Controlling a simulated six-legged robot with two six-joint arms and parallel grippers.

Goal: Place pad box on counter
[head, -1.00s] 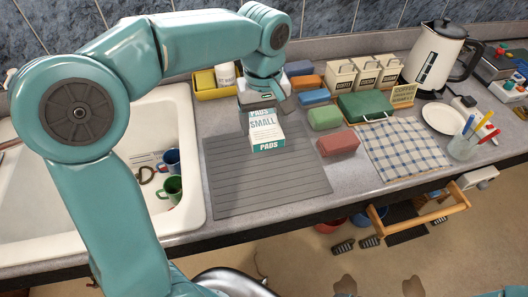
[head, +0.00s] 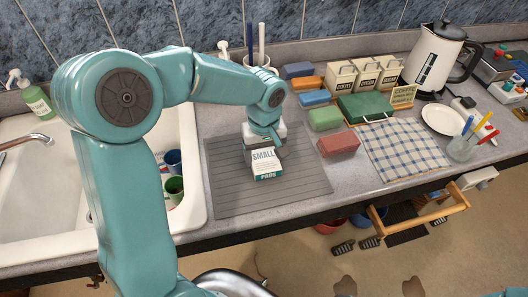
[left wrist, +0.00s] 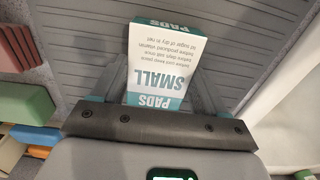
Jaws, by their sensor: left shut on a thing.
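The pad box (head: 266,164) is white and teal, with "SMALL" and "PADS" printed on it. It is over the grey ribbed mat (head: 300,188) on the counter (head: 200,106), beside the sink. My left gripper (head: 263,146) is shut on the box's far end. In the left wrist view the pad box (left wrist: 166,58) sits between the two fingers, with the ribbed mat (left wrist: 85,40) behind it. I cannot tell whether the box touches the mat. My right gripper is not in view.
Coloured blocks, including a red one (head: 338,143), line the mat's right side. A checked cloth (head: 403,150), a plate (head: 443,120) and a kettle (head: 434,60) stand further right. The mat's front part is clear.

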